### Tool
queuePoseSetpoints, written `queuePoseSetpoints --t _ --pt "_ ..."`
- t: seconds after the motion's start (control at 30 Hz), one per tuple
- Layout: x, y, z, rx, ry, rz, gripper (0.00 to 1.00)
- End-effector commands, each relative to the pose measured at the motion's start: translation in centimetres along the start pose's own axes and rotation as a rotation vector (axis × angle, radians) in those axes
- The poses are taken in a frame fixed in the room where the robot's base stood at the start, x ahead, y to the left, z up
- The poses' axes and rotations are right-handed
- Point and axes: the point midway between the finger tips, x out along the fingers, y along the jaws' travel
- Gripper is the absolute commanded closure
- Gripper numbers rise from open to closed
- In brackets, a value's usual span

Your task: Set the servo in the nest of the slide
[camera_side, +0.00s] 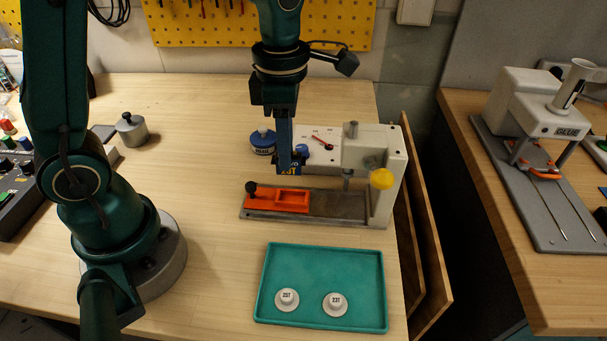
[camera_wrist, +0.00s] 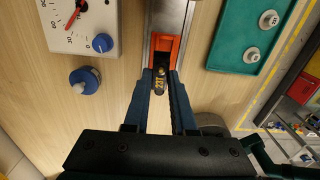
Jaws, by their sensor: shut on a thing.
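My gripper (camera_side: 290,163) is shut on the servo (camera_wrist: 160,80), a small dark body with a yellow-marked face and a brass-coloured shaft on top. The wrist view shows it pinched between the two blue fingers (camera_wrist: 161,88). In the side view the servo is partly hidden by the fingers. The orange slide (camera_side: 263,201) lies on a grey rail below the gripper, with a black knob (camera_side: 251,188) at its left end. Its nest is an open pocket (camera_side: 292,198) that looks empty. The servo appears above and behind the slide, apart from it.
A dial panel (camera_wrist: 78,22) is behind the rail. A blue-capped jar (camera_side: 262,142) stands left of it. A teal tray (camera_side: 318,262) holds two white round parts.

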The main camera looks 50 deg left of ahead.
Motion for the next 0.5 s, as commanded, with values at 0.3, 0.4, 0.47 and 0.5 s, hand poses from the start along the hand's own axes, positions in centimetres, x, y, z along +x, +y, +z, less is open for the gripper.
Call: queuePoseSetpoints --t 0.3,0.4,0.47,0.5 --pt "1.2 -0.8 0.5 0.036 0.001 -0.001 1.0" --pt "2.0 -0.8 0.4 0.036 0.002 -0.002 1.0" --pt "2.5 -0.8 0.4 0.036 0.001 -0.002 1.0" --pt "2.8 -0.8 0.4 0.036 0.001 -0.001 1.0"
